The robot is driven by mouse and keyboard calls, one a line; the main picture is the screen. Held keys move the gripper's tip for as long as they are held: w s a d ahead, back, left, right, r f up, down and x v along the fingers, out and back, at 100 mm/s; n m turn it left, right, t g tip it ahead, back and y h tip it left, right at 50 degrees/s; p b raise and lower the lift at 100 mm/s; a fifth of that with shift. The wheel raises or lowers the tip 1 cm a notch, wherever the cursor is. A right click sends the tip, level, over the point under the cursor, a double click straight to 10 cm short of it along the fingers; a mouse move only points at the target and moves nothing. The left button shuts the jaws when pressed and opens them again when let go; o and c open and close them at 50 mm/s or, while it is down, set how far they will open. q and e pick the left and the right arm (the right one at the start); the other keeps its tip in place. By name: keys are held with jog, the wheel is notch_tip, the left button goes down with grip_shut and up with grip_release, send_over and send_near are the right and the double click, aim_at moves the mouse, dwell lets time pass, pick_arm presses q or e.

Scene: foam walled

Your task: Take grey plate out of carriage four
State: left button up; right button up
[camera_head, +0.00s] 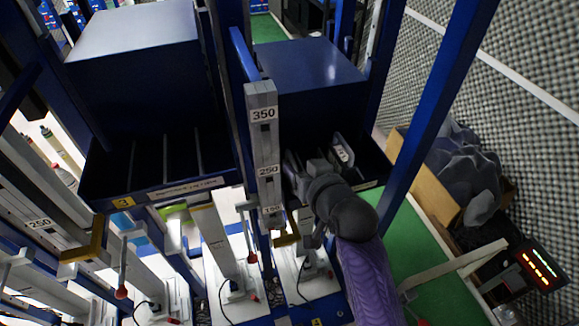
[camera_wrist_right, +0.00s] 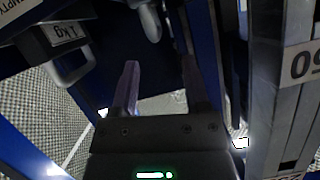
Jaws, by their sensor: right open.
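Carriage four looks to be the right-hand blue carriage (camera_head: 310,72), with a dark open tray in front. A grey plate (camera_head: 342,152) with a pale label stands in that tray. In the right wrist view, a grey handled piece (camera_wrist_right: 72,62) marked 1 kg shows at upper left, probably the same plate. My right gripper (camera_head: 306,168) is at the tray, just left of the plate. Its two purple fingers (camera_wrist_right: 164,92) are apart with nothing between them. Another rounded grey handle (camera_wrist_right: 151,22) shows above the fingers. My left gripper is not in view.
An upright grey scale post (camera_head: 263,135) marked 350 and 250 stands close left of my right gripper. Blue frame posts (camera_head: 436,95) flank the carriage. The left carriage (camera_head: 135,75) has an empty-looking slotted tray marked 3. A cardboard box (camera_head: 425,180) of grey foam pieces stands at right.

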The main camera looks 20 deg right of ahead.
aim_at(292, 157)
jog(key=x, duration=0.7)
jog(key=shift+d+f, duration=0.15)
jog(key=shift+f, duration=0.15)
jog(key=shift+s, duration=0.1)
grip_shut()
dwell(0.8)
